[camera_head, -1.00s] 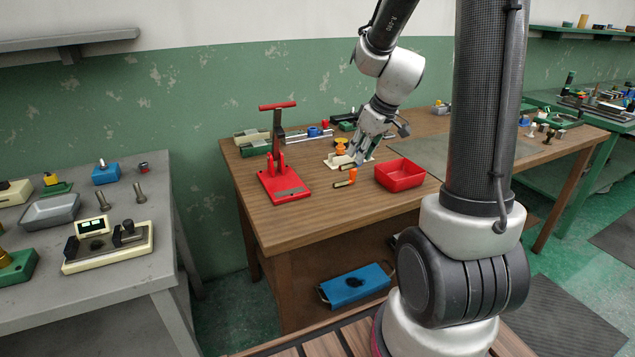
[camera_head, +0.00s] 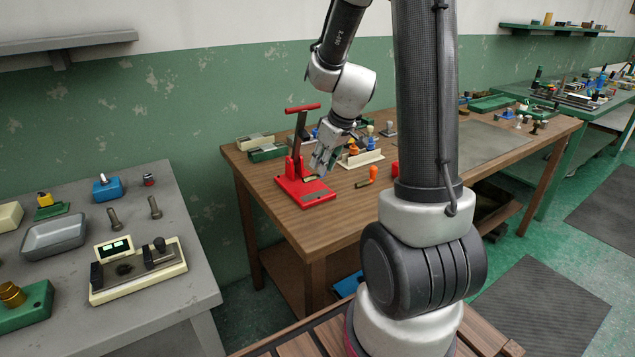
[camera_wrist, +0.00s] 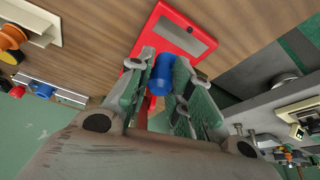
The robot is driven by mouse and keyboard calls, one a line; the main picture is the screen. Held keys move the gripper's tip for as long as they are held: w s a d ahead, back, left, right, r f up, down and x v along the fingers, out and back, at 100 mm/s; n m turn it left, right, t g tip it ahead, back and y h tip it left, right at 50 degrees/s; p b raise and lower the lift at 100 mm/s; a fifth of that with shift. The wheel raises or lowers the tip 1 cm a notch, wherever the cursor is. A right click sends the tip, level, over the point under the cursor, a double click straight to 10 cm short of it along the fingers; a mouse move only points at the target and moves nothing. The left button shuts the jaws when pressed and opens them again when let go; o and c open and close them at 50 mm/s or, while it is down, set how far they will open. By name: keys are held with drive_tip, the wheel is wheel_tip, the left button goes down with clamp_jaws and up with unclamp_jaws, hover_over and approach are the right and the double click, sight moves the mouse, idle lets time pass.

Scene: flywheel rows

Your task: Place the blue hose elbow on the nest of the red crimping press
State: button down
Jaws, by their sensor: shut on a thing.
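The red crimping press (camera_head: 305,190) stands on the near left part of the wooden table, with its red-handled lever raised. In the wrist view its red base (camera_wrist: 158,28) with a grey plate (camera_wrist: 186,34) lies just beyond the fingertips. My gripper (camera_head: 320,168) is over the press base in the head view. In the wrist view my gripper (camera_wrist: 162,84) is shut on the blue hose elbow (camera_wrist: 162,73), which sits between the green finger pads. The elbow's lower part is hidden by the fingers. I cannot tell whether it touches the press.
A cream fixture (camera_head: 362,158) with an orange part stands right of the press. An orange-handled tool (camera_head: 372,174) lies near it. Green and cream boxes (camera_head: 262,150) stand behind the press. A grey table (camera_head: 190,260) is at the left.

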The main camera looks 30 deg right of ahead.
sight(324, 177)
drive_tip(key=shift+f, duration=2.5)
drive_tip(key=shift+f, duration=0.15)
drive_tip(key=c, duration=1.3)
unclamp_jaws()
drive_tip(key=v, duration=1.2)
drive_tip(key=s+a+r+m, duration=0.1)
drive_tip(key=s+a+r, duration=0.2)
drive_tip(key=s, duration=0.6)
drive_tip(key=s+a+r+m+h, duration=0.1)
drive_tip(key=s+a+r+m, duration=0.1)
drive_tip(key=s+r, duration=0.4)
drive_tip(key=s+a, duration=0.1)
drive_tip(key=s, duration=0.3)
drive_tip(key=shift+s+a+r, duration=0.2)
drive_tip(key=shift+s+r, duration=0.05)
